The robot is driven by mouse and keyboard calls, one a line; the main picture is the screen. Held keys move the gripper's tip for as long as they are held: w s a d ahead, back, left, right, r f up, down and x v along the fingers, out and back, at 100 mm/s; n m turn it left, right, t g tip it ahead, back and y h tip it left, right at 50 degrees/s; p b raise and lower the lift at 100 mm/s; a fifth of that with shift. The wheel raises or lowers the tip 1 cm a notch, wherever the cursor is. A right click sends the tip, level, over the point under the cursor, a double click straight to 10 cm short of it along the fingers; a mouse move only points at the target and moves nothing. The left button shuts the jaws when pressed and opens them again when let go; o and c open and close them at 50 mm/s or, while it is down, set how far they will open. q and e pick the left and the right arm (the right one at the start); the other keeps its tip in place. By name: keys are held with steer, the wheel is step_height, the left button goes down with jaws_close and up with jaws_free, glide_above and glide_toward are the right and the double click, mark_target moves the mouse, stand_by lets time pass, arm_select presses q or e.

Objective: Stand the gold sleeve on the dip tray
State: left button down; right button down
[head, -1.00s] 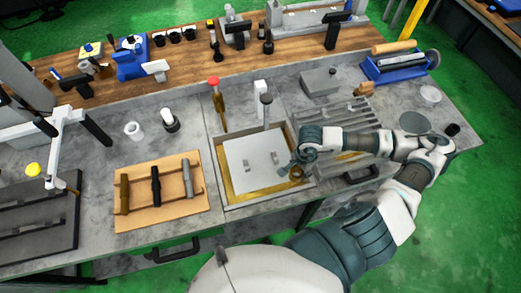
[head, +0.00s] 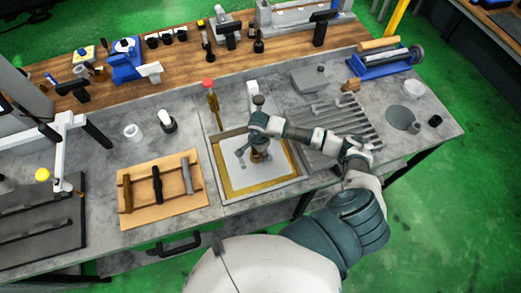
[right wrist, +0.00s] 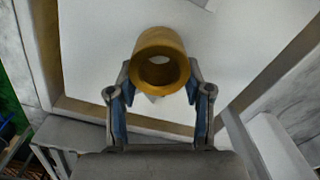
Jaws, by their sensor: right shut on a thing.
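The gold sleeve (right wrist: 160,60) is a short hollow ring between the fingertips of my right gripper (right wrist: 160,82) in the right wrist view, with its open end facing the camera. In the head view my right gripper (head: 253,154) is shut on the sleeve (head: 262,157) over the middle of the dip tray. The dip tray (head: 229,191) has a raised grey rim, a gold-coloured border and a pale plate inside. Whether the sleeve touches the plate cannot be told. The gripper hides part of the plate. My left gripper is not in view.
A wooden rack (head: 160,214) with several dark rods lies left of the tray. A red-topped gold tool (head: 212,103) and a dark-knobbed post (head: 258,101) stand behind it. A ribbed grey rack (head: 335,118) lies to the right, under my right arm.

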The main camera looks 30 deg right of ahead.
steer(key=shift+w+a, duration=0.15)
steer(key=shift+a, duration=0.35)
steer(key=shift+a+f+b, duration=0.1)
steer(key=shift+a+b, duration=0.05)
steer(key=shift+b, duration=0.15)
steer(key=c, duration=0.7)
jaws_free()
steer(key=shift+o, duration=1.1)
steer(key=shift+d, duration=0.7)
steer(key=shift+d+f, duration=0.15)
steer(key=shift+d, duration=0.1)
steer(key=shift+a, duration=0.25)
steer(key=r, duration=0.3)
steer(key=r+b, duration=0.1)
steer(key=r, duration=0.1)
steer(key=shift+a+r, duration=0.15)
steer(key=shift+a, duration=0.15)
steer(key=r, duration=0.4)
steer(key=r+b, duration=0.1)
steer(key=r, duration=0.1)
steer(key=shift+d, duration=0.4)
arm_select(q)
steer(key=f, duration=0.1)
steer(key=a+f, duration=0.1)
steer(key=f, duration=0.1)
arm_select(e)
steer(key=shift+a+r, duration=0.2)
steer(key=shift+r, duration=0.4)
